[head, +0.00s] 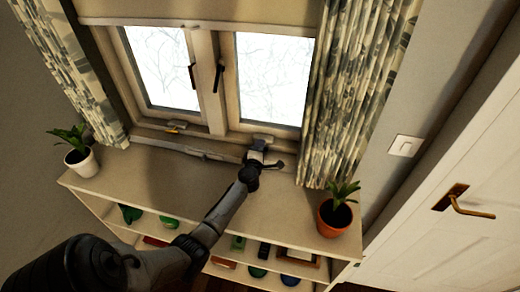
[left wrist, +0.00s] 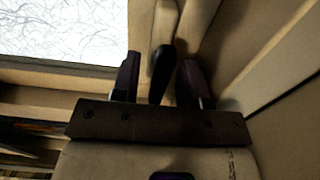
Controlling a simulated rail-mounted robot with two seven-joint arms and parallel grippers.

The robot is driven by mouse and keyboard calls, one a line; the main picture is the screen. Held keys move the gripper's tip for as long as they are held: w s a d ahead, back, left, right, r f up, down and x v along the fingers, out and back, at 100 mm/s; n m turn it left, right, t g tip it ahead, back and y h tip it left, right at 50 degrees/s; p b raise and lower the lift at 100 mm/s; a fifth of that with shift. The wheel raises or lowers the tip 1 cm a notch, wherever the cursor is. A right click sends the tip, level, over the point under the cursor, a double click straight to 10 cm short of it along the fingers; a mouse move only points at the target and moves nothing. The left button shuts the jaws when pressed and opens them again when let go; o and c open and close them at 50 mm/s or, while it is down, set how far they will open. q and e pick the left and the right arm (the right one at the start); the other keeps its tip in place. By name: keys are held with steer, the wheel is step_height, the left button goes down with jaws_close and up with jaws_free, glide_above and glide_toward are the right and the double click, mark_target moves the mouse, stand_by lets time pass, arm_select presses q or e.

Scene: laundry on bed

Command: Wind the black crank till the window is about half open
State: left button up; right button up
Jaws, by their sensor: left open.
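The window (head: 272,78) has two pale panes in a cream frame and looks closed. My left gripper (head: 262,150) is at the sill, below the right pane. In the left wrist view its two fingers (left wrist: 157,82) are apart. A dark, elongated piece (left wrist: 161,74), which looks like the black crank's handle, shows between them, nearer the left finger. I cannot tell whether either finger touches it. In the head view the gripper hides most of the crank area. My right gripper is not in view.
Two black latch handles (head: 219,77) sit on the middle window posts. Patterned curtains (head: 358,90) hang at both sides. A low shelf (head: 150,172) carries a white-potted plant (head: 80,160) and an orange-potted plant (head: 334,218) at its ends. A door (head: 450,235) stands at right.

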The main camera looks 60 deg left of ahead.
arm_select(q)
jaws_close()
stand_by(0.3)
